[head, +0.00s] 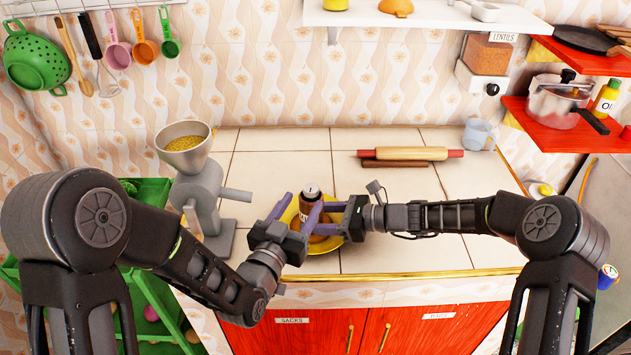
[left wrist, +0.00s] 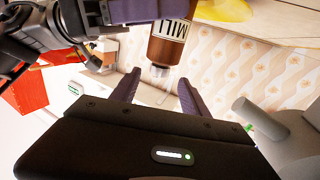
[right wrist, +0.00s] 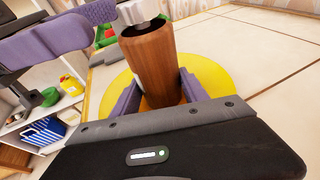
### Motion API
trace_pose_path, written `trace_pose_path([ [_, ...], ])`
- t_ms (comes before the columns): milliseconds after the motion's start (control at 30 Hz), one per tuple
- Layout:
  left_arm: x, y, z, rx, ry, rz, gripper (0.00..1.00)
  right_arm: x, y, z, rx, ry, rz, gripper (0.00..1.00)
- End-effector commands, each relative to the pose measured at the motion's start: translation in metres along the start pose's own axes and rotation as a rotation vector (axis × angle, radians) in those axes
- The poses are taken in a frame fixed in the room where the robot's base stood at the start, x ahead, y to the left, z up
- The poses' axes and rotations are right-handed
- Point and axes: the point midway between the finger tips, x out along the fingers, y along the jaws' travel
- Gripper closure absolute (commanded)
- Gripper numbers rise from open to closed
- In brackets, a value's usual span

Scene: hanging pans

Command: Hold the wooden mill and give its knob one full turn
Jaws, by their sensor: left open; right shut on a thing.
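The wooden mill (head: 309,212) stands upright on a yellow plate (head: 325,245) on the tiled counter. Its brown body carries a white MILL label (left wrist: 175,30) in the left wrist view. My right gripper (right wrist: 158,92) is shut on the mill's body, one finger on each side. The mill's silver knob (head: 311,189) is on top; it also shows in the left wrist view (left wrist: 160,71) and at the top edge of the right wrist view (right wrist: 139,11). My left gripper (left wrist: 158,84) is open, its fingertips spread to either side of the knob, with gaps visible.
A grey grinder (head: 205,195) with a filled hopper stands left of the mill, near my left arm. A rolling pin (head: 410,153) and a grey mug (head: 479,134) are at the back of the counter. Tiles right of the plate are clear.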

Motion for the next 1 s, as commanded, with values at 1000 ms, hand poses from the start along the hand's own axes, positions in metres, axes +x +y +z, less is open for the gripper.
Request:
trace_pose_path([
  [1000, 0.088, 0.001, 0.000, 0.000, 0.000, 0.001, 0.60, 0.000, 0.000, 0.001, 0.000, -0.001, 0.000, 0.90],
])
